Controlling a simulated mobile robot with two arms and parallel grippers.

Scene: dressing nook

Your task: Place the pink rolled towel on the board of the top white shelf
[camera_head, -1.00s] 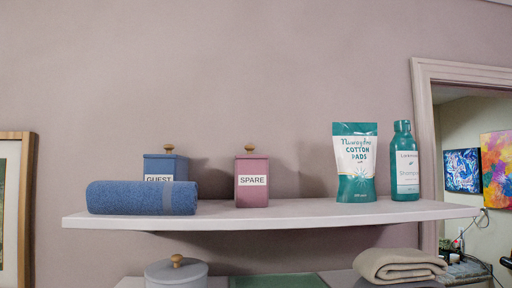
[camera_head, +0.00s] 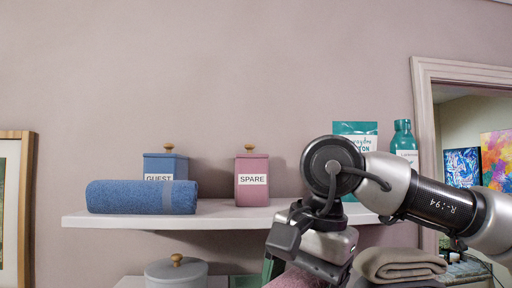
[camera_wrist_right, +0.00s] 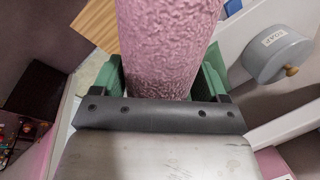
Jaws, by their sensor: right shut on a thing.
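The pink rolled towel (camera_wrist_right: 168,40) is between the green fingers of my right gripper (camera_wrist_right: 163,75) in the right wrist view, which is shut on it. In the head view a bit of the pink towel (camera_head: 296,279) shows at the bottom edge, below my right wrist and below the level of the top white shelf (camera_head: 225,216). The rest of the towel is out of frame or hidden. My right arm covers the shelf's right part. My left gripper is not in view.
On the top shelf stand a blue rolled towel (camera_head: 130,197), a blue GUEST box (camera_head: 166,164), a pink SPARE box (camera_head: 252,182), a partly hidden cotton pads pouch (camera_head: 355,128) and a shampoo bottle (camera_head: 403,135). Below are a grey lidded jar (camera_head: 176,274) and a folded beige towel (camera_head: 402,264).

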